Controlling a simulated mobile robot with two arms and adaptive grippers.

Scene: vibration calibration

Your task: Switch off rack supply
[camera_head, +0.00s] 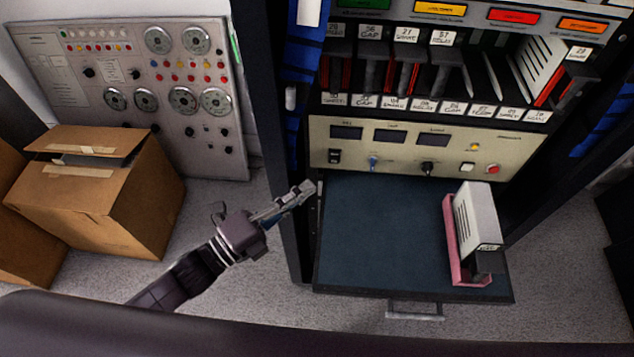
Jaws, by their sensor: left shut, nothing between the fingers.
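The rack supply (400,152) is a beige panel in the rack, below the card rows. Its three display windows look dark. A black rocker switch (334,156) is at its left end; its position is too small to tell. Right of it are a blue toggle (373,162), a black knob (427,168), a white button (467,167), a red button (493,169) and a small yellow lamp (474,147). My left gripper (310,188) is shut and empty, at the left edge of the pull-out shelf, below and left of the rocker switch. My right gripper is out of view.
The dark pull-out shelf (380,235) sticks out below the supply. A pink holder (451,240) with a grey module (476,218) stands on its right side. The rack's left post is beside my gripper. Cardboard boxes (130,210) and a gauge panel (70,70) are left.

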